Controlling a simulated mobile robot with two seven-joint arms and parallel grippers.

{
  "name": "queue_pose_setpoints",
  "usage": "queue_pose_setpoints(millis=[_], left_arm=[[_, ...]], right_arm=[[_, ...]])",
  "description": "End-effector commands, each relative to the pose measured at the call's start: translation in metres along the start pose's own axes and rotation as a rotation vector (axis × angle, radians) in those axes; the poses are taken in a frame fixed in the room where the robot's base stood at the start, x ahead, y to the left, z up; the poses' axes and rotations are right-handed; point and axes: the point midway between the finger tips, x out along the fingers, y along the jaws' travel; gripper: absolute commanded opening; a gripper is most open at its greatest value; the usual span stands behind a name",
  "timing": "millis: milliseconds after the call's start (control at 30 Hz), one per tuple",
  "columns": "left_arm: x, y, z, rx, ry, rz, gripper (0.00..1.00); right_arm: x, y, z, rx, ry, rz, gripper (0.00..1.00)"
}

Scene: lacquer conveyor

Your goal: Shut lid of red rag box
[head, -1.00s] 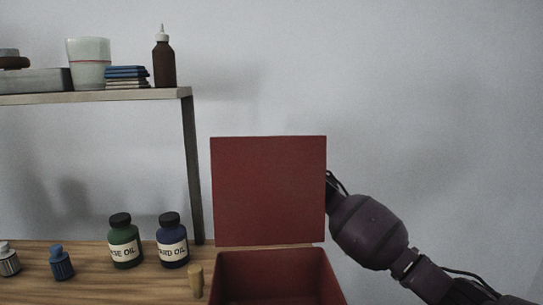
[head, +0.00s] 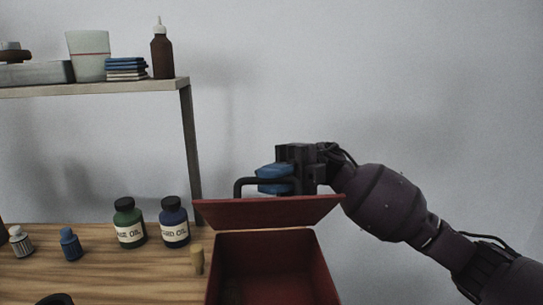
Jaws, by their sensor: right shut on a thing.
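The red rag box (head: 272,268) stands on the wooden bench with its inside open to view. A dark bar handle (head: 242,187) stands up from the lid's outer face. My right gripper (head: 277,181), with blue finger pads, is above and behind the lid, shut on this handle. My left gripper is not in view.
A green oil bottle (head: 130,224), a blue oil bottle (head: 174,223), small capped bottles (head: 71,244) and a tan peg-like piece (head: 197,259) stand left of the box. A shelf (head: 120,88) holds a cup and brown bottle. A dark shape shows at the bottom left edge.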

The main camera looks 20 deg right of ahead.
Motion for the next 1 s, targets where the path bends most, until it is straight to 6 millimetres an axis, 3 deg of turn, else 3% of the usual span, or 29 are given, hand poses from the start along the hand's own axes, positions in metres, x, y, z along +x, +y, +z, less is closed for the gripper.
queue_pose_setpoints(millis=[400, 700, 1000], left_arm=[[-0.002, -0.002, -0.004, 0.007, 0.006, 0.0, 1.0], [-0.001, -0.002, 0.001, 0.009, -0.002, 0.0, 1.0], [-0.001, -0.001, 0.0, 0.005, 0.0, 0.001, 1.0]], right_arm=[[0.029, -0.054, -0.029, -0.278, -0.003, -0.284, 0.0], [0.039, -0.096, -0.037, -0.453, -0.007, -0.459, 0.0], [0.041, -0.122, -0.039, -0.561, -0.011, -0.568, 0.0]])
